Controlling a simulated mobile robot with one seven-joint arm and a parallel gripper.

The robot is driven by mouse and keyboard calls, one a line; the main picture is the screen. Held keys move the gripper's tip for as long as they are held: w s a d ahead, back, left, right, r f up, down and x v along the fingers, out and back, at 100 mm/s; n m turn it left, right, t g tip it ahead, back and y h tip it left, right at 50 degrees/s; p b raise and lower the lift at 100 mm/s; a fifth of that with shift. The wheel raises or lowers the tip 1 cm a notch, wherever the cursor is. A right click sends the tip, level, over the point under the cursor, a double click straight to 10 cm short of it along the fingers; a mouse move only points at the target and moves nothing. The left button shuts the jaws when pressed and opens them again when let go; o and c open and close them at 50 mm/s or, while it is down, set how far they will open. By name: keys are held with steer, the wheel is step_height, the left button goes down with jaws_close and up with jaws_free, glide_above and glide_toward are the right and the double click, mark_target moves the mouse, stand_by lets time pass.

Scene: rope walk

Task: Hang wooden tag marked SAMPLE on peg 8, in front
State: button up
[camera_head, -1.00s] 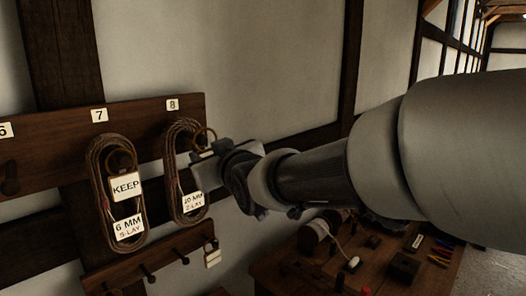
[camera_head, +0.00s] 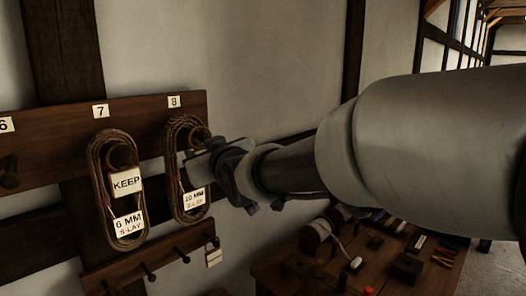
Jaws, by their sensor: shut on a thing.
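Peg 8 itself is hidden behind the coil and my gripper; its number plate 8 (camera_head: 174,101) shows on the upper rail. A brown rope coil (camera_head: 173,160) with a 10 MM Z-LAY label (camera_head: 195,199) hangs below that plate. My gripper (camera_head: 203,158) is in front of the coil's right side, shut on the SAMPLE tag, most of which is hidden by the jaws. The tag's ring (camera_head: 201,132) stands above the jaws, at the coil's upper part. Whether the ring is around the peg I cannot tell. The tag's lettering is not visible.
To the left, a coil (camera_head: 97,190) labelled 6 MM S-LAY hangs under plate 7 with a KEEP tag (camera_head: 126,183). Peg 6 (camera_head: 10,175) is bare. A lower rail (camera_head: 120,272) has small pegs and a padlock-like tag (camera_head: 213,256). A cluttered bench (camera_head: 290,275) stands below my arm.

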stand_by(0.3)
steer(key=o, duration=1.1)
steer(key=shift+s, duration=0.1)
